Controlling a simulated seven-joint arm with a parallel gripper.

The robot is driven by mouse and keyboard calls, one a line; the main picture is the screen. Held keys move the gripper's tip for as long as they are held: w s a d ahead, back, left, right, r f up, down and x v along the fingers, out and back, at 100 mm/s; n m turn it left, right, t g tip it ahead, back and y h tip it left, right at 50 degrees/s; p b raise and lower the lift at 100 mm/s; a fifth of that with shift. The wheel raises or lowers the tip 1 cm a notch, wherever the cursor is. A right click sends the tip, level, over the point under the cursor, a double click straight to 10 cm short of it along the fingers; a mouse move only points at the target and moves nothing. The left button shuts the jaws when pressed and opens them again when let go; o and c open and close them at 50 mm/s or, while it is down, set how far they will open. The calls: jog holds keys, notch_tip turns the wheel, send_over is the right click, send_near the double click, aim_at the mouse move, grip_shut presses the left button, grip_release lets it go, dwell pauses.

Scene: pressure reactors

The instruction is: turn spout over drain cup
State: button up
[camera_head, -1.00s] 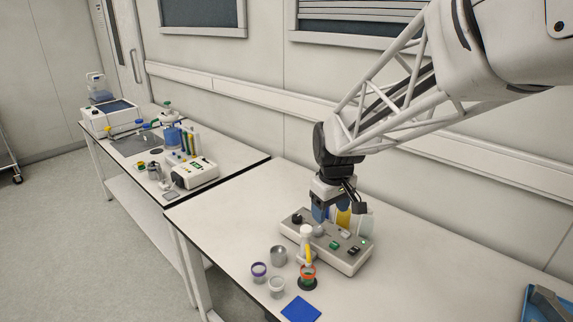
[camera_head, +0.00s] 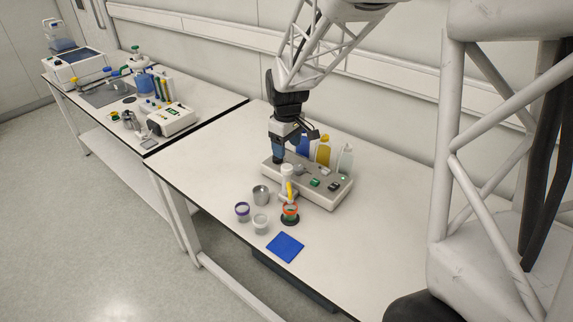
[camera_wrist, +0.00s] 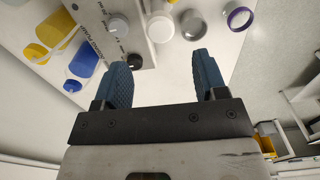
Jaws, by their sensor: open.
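A yellow spout (camera_head: 290,190) slopes from the column toward an orange-rimmed cup (camera_head: 290,209) on a dark base. I cannot tell which cup is the drain cup. My gripper (camera_head: 277,158) is over the console's left end. In the wrist view my gripper (camera_wrist: 161,70) is open and empty, its blue fingers apart. A black knob (camera_wrist: 134,61) is beside the left finger, and the white column (camera_wrist: 160,29) lies beyond the fingertips.
A metal cup (camera_head: 261,196), a purple-rimmed cup (camera_head: 242,210) and a clear cup (camera_head: 260,224) stand left of the spout. A blue pad (camera_head: 285,247) lies in front. Blue, yellow (camera_head: 323,150) and clear (camera_head: 345,159) bottles stand behind the console. The bench's right side is clear.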

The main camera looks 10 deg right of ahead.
aim_at(287, 166)
jog(key=shift+f, duration=0.15)
jog(key=shift+f, duration=3.75)
grip_shut()
